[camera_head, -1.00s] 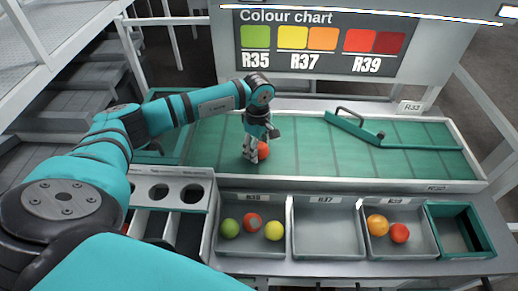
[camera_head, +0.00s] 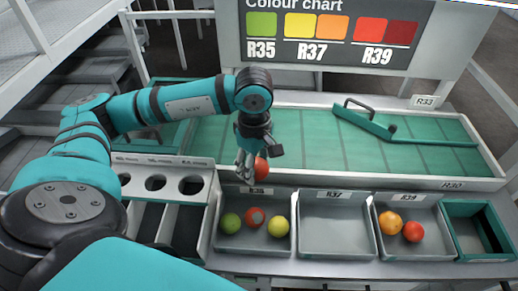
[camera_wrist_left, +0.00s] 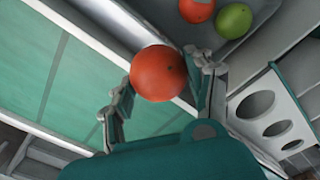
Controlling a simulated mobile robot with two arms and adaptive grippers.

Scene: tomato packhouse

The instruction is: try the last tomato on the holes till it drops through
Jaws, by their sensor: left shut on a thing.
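My left gripper (camera_head: 251,170) is shut on a red tomato (camera_head: 262,170). It holds the tomato above the front edge of the green belt, just behind the left grey bin. In the left wrist view the tomato (camera_wrist_left: 158,74) sits between the two fingers. The sizing plate (camera_head: 174,184) with three round holes is to the left of the gripper, apart from it. The plate's holes also show at the right of the left wrist view (camera_wrist_left: 268,96). Open chutes lie below the plate. My right gripper is not in view.
The left bin (camera_head: 225,199) holds a green, a red and a yellow tomato. The middle bin (camera_head: 335,235) is empty. The right bin (camera_head: 385,248) holds an orange and a red tomato. A teal crate (camera_head: 461,210) stands far right. The belt (camera_head: 310,150) is clear except for a teal diverter bar (camera_head: 425,143).

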